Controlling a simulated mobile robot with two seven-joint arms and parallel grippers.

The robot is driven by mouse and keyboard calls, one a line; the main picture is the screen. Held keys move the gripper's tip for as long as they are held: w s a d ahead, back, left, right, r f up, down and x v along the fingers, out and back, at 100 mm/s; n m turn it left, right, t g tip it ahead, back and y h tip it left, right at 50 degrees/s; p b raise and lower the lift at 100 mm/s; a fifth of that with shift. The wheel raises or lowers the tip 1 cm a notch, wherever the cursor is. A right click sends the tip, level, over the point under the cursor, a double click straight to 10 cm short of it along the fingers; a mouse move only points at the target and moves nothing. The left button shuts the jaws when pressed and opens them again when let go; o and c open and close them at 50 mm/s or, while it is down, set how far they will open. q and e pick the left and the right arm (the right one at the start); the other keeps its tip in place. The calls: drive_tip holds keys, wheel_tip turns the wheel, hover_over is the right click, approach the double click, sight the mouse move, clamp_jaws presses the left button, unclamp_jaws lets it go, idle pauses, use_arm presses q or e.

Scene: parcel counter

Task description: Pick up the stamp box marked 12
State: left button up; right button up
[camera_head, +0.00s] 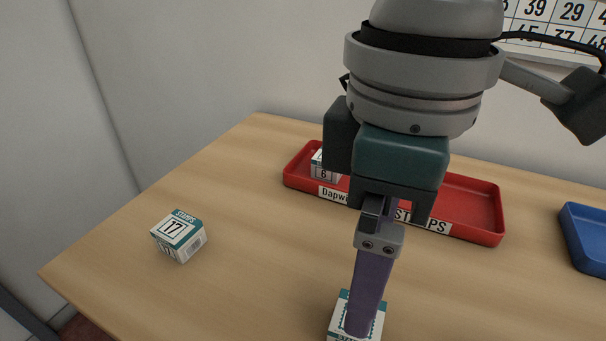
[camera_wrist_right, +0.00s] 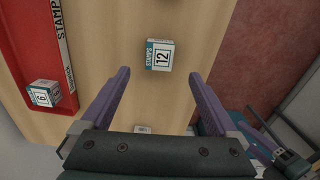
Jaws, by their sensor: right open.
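The stamp box marked 12 (camera_wrist_right: 160,56) is a small white box with a teal band, on the wooden table. In the right wrist view it lies ahead of the fingertips, roughly centred between them. In the head view a box (camera_head: 340,318) at the bottom edge, apparently the same one, is partly covered by a purple finger, and its number is hidden. My right gripper (camera_wrist_right: 159,74) is open and empty, pointing down over the box; in the head view its fingers (camera_head: 362,325) overlap in line. Contact with the box cannot be told.
A box marked 17 (camera_head: 178,236) stands on the table at left. A box marked 6 (camera_head: 324,172) sits in the left end of the red tray (camera_head: 472,235), behind my gripper. A blue tray (camera_head: 590,262) is at the right edge. The table's left part is mostly clear.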

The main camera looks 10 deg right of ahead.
wheel_tip(320, 180, down, 4)
drive_tip(key=shift+f+b, duration=0.25)
drive_tip(key=shift+b, duration=0.05)
wheel_tip(320, 180, down, 5)
drive_tip(key=shift+f+b, duration=0.1)
drive_tip(key=shift+b, duration=0.3)
drive_tip(key=shift+c, duration=0.2)
drive_tip(key=c, duration=1.4)
drive_tip(key=shift+c, duration=0.2)
drive_tip(key=shift+r, duration=0.2)
